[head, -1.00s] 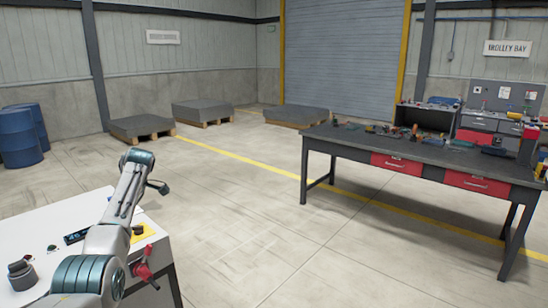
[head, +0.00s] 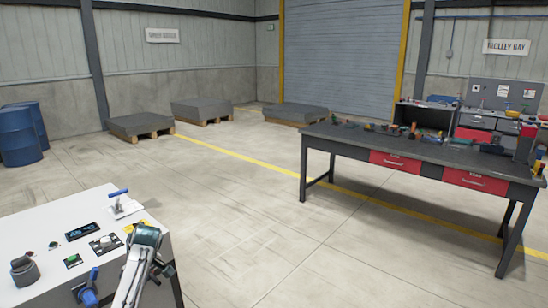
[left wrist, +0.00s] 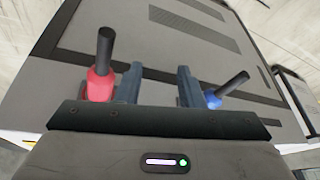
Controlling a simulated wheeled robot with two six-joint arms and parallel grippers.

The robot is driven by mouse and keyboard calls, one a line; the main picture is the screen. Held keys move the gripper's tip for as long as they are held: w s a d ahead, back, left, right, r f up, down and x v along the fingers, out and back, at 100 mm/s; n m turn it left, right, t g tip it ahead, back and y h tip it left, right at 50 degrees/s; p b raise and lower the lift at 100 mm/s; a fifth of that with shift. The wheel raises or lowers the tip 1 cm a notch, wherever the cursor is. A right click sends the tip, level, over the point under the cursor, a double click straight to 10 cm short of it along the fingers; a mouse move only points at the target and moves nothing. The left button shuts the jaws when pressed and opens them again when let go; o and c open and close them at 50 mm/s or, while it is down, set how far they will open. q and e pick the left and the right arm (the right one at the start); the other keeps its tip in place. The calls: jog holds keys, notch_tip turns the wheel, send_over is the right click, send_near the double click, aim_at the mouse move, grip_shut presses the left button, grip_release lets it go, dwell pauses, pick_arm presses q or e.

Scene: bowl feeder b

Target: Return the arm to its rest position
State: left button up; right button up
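My left arm (head: 138,268) comes up from the bottom of the head view, in front of the right side of a white-topped console (head: 40,218). Its fingers cannot be made out there. In the left wrist view my left gripper (left wrist: 158,75) has its two dark fingers apart with nothing between them. A red handle with a black rod (left wrist: 100,85) shows beside the left finger. A blue handle with a black rod (left wrist: 228,92) shows beside the right finger. A grey panel with slots (left wrist: 160,45) lies beyond them. My right gripper is not in view.
The console carries a dark knob (head: 23,272), a small display (head: 82,232), a green button (head: 72,261) and a blue lever (head: 118,194). Another blue lever (head: 88,290) stands at its front. A workbench (head: 345,140) stands right. The floor between is clear.

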pick_arm(q)
jog(key=s+d+f+m+t+h, duration=0.1)
jog(key=s+d+f+m, duration=0.25)
jog(key=s+f, duration=0.45)
jog(key=s+d+f+m+t, duration=0.1)
jog(key=s+d+f+m, duration=0.25)
jog(key=s, duration=0.85)
jog(key=s+d+r+m+t+h, duration=0.1)
jog(key=s+d+r+m, duration=0.2)
jog(key=s, duration=1)
jog(key=s+d+r+m+h, duration=0.1)
jog(key=s+d+m+h, duration=0.2)
jog(key=s, duration=0.9)
notch_tip(320, 180, down, 28)
jog(key=a+r+m+g+y, duration=0.1)
jog(key=a+y, duration=0.1)
jog(key=s+a+f+g, duration=0.1)
jog(key=s+f, duration=1.8)
jog(key=f, duration=0.2)
jog(key=shift+a+f+g+h, duration=0.3)
jog(key=shift+f, duration=0.05)
